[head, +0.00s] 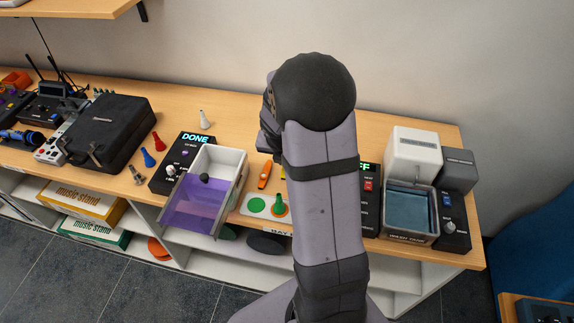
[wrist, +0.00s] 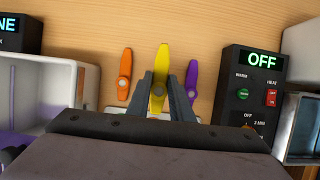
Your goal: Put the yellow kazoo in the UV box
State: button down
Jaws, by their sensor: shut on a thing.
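The yellow kazoo (wrist: 161,60) is between the two fingers of my gripper (wrist: 160,92) in the wrist view, which are shut on it. It points away from me; I cannot tell whether it is clear of the wood below.
An orange kazoo (wrist: 124,75) lies left of the yellow one, a purple kazoo (wrist: 206,75) right. A black unit reading OFF (wrist: 250,85) stands further right. A wash tank (head: 411,210) is at the bench's right, a black case (head: 108,128) at its left.

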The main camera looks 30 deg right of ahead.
jog(key=shift+r, duration=1.35)
jog(key=shift+w+a+r+p, duration=0.15)
jog(key=shift+w+a+p, duration=0.2)
jog(key=shift+w, duration=0.15)
jog(key=w+a+r+m+g+p, duration=0.1)
jog(key=w+a+m, duration=0.3)
jog(key=a, duration=0.5)
jog(key=w+a+r+m+g+h+p, duration=0.1)
jog(key=w+a+m+p, duration=0.3)
jog(key=a, duration=0.5)
jog(key=shift+w+r+g, duration=0.3)
jog(key=shift+w+g, duration=0.2)
jog(key=shift+w, duration=0.35)
jog(key=shift+f, duration=0.15)
notch_tip(320, 180, down, 7)
jog(key=b, duration=0.6)
jog(key=shift+f, duration=0.1)
jog(key=shift+f+b, duration=0.65)
jog(key=shift+f, duration=1.1)
jog(key=shift+s+f, duration=0.15)
jog(key=shift+f, duration=0.35)
